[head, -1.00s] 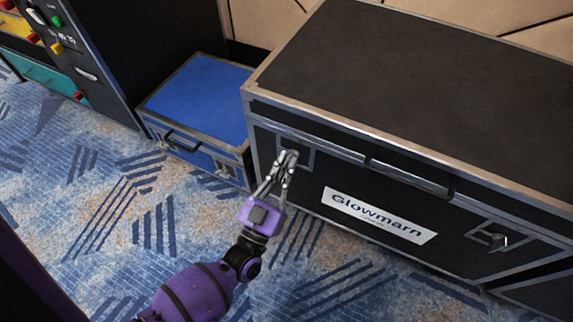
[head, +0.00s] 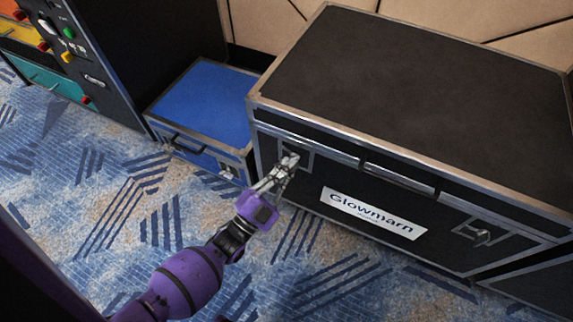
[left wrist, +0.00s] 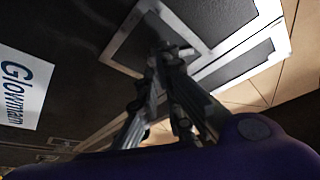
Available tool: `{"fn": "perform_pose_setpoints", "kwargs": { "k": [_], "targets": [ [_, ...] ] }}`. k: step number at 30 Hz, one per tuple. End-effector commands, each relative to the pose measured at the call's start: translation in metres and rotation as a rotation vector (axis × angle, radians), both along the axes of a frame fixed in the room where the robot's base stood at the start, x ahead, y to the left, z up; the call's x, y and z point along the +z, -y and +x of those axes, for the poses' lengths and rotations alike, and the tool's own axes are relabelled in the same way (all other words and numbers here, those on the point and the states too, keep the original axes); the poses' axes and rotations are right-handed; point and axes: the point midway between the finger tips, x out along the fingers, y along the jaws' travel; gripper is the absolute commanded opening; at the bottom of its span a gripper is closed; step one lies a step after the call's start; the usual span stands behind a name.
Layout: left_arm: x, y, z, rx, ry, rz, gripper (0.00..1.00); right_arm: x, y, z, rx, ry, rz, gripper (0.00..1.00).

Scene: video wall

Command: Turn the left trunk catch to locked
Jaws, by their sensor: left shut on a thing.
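The black trunk (head: 420,112) with metal edges and a white "Glowmarn" label (head: 373,213) stands at the right in the head view. Its left catch sits in a metal-framed recess on the front face, and my left gripper (head: 287,162) covers most of it. In the left wrist view the recess frame (left wrist: 118,50) surrounds the fingertips of my left gripper (left wrist: 166,52). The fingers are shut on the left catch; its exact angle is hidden. The right catch (head: 474,234) shows uncovered on the same face. My right gripper is not in view.
A smaller blue-topped case (head: 205,105) stands left of the trunk. A dark cabinet with coloured knobs (head: 68,33) is at the upper left. A padded tan wall (head: 440,20) is behind. Patterned carpet (head: 120,215) lies open in front.

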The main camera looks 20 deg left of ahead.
Motion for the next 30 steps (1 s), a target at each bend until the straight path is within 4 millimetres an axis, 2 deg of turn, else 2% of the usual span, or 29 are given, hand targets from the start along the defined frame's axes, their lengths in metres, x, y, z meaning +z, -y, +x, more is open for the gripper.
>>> {"fn": "perform_pose_setpoints", "kwargs": {
  "k": [18,30],
  "targets": [
    [0.003,-0.001,0.0,0.001,0.018,0.582,0.0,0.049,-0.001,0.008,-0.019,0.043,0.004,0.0],
    [0.001,-0.001,-0.001,0.0,0.028,0.858,0.0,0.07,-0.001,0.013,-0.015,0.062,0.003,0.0]
  ]
}}
